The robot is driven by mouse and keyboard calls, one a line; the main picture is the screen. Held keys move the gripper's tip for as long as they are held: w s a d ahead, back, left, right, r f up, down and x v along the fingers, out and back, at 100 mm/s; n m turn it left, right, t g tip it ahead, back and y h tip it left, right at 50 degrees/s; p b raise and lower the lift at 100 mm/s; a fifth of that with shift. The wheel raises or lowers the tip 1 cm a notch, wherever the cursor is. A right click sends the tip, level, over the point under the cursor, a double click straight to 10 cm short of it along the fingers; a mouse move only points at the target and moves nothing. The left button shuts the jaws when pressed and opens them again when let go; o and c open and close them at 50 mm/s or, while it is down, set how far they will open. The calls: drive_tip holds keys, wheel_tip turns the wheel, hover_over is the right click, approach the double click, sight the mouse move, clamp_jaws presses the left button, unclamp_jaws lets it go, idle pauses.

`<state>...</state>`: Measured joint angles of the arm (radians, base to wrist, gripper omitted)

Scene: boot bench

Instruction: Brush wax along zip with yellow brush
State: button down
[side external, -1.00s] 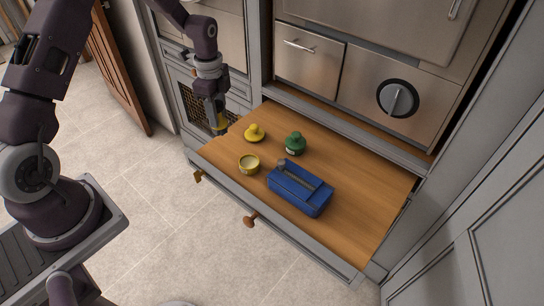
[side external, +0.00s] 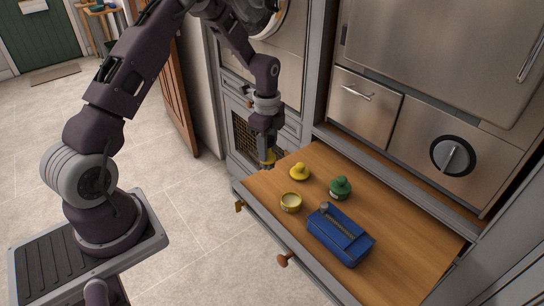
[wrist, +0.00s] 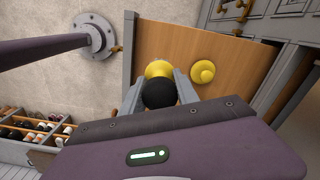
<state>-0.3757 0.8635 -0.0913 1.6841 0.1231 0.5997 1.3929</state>
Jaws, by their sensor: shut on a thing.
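An open yellow tin (side external: 291,203) with pale contents stands near the drawer's front edge. A blue case (side external: 333,242) lies to its right, with a grey zip-like strip (side external: 338,221) along its top. My gripper is apart from both.
A yellow knobbed piece (side external: 300,173) and a green knobbed piece (side external: 340,188) stand on the wooden drawer surface (side external: 395,228). The drawer's right part is clear. Steel cabinet fronts (side external: 364,102) rise behind. A shoe rack (wrist: 35,127) shows at lower left in the wrist view.

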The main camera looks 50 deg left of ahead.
drive_tip(key=shift+w+d+f, duration=0.15)
drive_tip(key=shift+d+f, duration=0.85)
drive_tip(key=shift+d, duration=0.7)
drive_tip(key=shift+w+d+f, duration=0.2)
drive_tip(key=shift+d+f, duration=0.8)
drive_tip(key=shift+d, duration=0.65)
drive_tip(key=shift+w+d+f, duration=0.15)
drive_tip(key=shift+d+f, duration=0.85)
drive_tip(key=shift+d, duration=0.7)
drive_tip(key=shift+f, duration=0.5)
drive_tip(key=shift+f, duration=0.25)
drive_tip(key=shift+f, duration=0.2)
idle(1.2)
wheel_tip(320, 180, up, 7)
idle(0.6)
